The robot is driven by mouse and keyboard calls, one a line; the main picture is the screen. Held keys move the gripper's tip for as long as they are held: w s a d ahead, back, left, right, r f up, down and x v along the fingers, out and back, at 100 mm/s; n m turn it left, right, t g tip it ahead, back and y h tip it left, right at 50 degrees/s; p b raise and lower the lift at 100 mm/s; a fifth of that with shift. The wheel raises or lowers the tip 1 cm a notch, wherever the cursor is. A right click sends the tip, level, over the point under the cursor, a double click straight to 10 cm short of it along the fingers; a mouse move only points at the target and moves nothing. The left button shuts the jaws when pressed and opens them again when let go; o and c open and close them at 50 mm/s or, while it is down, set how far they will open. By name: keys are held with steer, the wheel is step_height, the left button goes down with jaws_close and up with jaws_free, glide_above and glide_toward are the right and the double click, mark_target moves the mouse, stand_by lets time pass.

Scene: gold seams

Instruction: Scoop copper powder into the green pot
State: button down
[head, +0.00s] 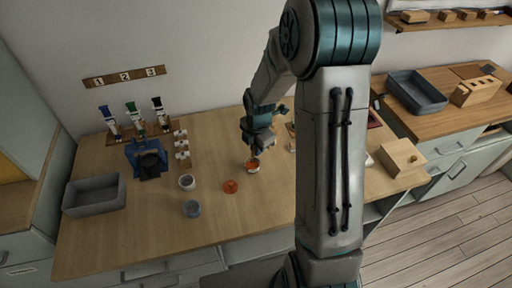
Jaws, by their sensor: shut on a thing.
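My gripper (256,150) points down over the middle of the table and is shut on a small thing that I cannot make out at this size. Right under the fingertips is a small pale cup (253,169) with orange-copper colour at its top. I cannot tell whether the gripper touches it. A flat round orange piece (230,186) lies on the table just left of the cup. A white cup (187,182) and a grey round pot (192,208) stand further left. I cannot clearly pick out a green pot. My arm hides part of the table's right side.
On the wooden table (130,235) stand a grey bin (94,195), a blue device with a black vessel (149,163), a rack of small white pieces (181,145) and three coloured-top holders under a numbered board (124,76). A wooden box (402,157) stands right. The front left is clear.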

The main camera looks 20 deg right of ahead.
steer(key=shift+r+p, duration=1.75)
steer(key=shift+r, duration=0.75)
steer(key=shift+f, duration=0.1)
